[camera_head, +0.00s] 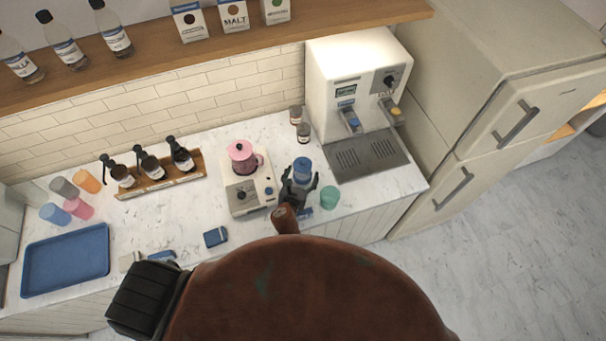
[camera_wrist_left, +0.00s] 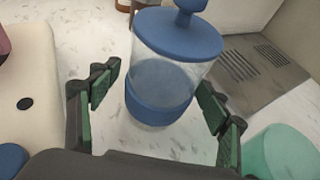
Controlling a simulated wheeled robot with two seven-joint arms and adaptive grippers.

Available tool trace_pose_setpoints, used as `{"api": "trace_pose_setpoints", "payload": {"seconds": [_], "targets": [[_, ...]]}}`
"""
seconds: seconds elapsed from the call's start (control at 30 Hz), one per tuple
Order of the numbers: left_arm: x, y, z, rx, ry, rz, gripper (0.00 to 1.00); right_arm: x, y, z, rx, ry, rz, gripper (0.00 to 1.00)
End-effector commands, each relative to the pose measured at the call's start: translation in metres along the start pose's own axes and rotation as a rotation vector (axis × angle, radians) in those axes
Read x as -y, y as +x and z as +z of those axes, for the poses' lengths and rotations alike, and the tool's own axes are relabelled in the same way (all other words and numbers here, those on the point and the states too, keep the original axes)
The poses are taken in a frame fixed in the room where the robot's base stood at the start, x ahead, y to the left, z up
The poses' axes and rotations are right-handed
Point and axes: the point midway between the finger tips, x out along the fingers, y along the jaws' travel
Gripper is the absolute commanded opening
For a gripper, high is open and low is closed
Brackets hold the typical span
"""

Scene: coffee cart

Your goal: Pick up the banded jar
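The banded jar, clear with a blue lid, a blue knob and a blue band around its lower part, stands upright on the marble counter in the head view (camera_head: 303,167). It also shows large in the left wrist view (camera_wrist_left: 165,75). My left gripper (camera_head: 299,182) is at the jar's near side. In the left wrist view its green-padded fingers (camera_wrist_left: 155,100) are spread wide, one on each side of the jar, with visible gaps. The gripper is open and empty. My right gripper is not in view.
A pink-topped blender or grinder (camera_head: 242,160) stands left of the jar and a green cup (camera_head: 329,197) close to its right. The coffee machine (camera_head: 350,85) with its grey drip tray (camera_head: 366,156) stands behind.

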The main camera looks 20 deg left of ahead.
Motion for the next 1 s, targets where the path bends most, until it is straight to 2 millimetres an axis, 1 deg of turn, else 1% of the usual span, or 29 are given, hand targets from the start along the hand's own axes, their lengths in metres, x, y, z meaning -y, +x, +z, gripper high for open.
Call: {"api": "trace_pose_setpoints", "payload": {"seconds": [0.03, 0.07, 0.87, 0.9, 1.0], "targets": [[0.0, -0.0001, 0.0, 0.0, 0.0, 0.0, 0.66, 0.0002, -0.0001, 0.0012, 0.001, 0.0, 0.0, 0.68], [0.0, -0.0001, 0.0001, 0.0, 0.0, 0.0, 0.64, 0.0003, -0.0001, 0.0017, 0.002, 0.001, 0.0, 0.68], [-0.0001, -0.0003, 0.0002, 0.0, 0.001, 0.0, 0.09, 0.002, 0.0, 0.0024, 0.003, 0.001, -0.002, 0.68], [0.0004, -0.0001, 0.0023, 0.004, 0.001, -0.001, 0.08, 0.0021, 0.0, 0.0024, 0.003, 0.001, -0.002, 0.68], [0.0004, -0.0001, 0.0023, 0.004, 0.001, -0.001, 0.08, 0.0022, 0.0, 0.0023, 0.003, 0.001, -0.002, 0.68]]}}
